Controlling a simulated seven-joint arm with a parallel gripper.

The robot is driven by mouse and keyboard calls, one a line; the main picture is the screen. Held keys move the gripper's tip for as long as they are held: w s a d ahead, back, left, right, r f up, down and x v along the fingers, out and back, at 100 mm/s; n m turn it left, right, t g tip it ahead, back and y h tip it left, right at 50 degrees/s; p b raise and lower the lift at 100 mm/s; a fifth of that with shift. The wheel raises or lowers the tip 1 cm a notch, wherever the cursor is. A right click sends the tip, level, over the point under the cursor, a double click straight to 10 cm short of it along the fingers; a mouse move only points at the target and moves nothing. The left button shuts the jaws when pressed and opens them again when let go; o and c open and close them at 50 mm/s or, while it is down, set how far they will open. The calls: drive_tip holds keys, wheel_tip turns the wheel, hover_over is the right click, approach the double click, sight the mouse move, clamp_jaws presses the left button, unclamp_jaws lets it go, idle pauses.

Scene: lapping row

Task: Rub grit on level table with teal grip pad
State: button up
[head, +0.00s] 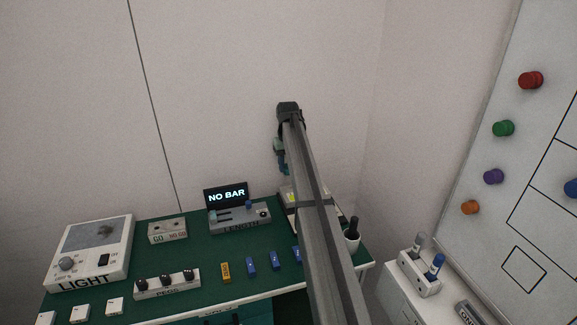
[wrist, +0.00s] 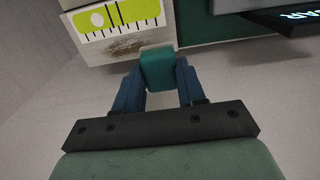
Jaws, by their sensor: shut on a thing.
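My gripper (wrist: 158,84) has two blue fingers shut on the teal grip pad (wrist: 157,66). The level table (wrist: 92,8) is a pale block at the upper left of the wrist view, with a yellow-green level strip and black scale marks. A grey-brown smear of grit (wrist: 124,46) lies on it below the scale. The pad's far end overlaps the block's right edge, just right of the grit; I cannot tell whether it touches. In the head view the level table (head: 288,198) is mostly hidden behind my arm, and my gripper (head: 284,168) shows small above it.
The green bench (head: 200,258) holds a LENGTH device (head: 240,217) with a "NO BAR" screen, a GO/NO GO block (head: 167,231), a LIGHT box (head: 90,252), a peg rack (head: 167,284) and small blue blocks.

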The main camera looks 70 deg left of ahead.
drive_tip(key=shift+f, duration=3.6)
drive_tip(key=shift+w+f, duration=0.2)
drive_tip(key=shift+w, duration=0.95)
drive_tip(key=shift+c, duration=0.8)
drive_tip(key=shift+w, duration=4.85)
drive_tip(key=shift+s, duration=6)
drive_tip(key=shift+r, duration=4.15)
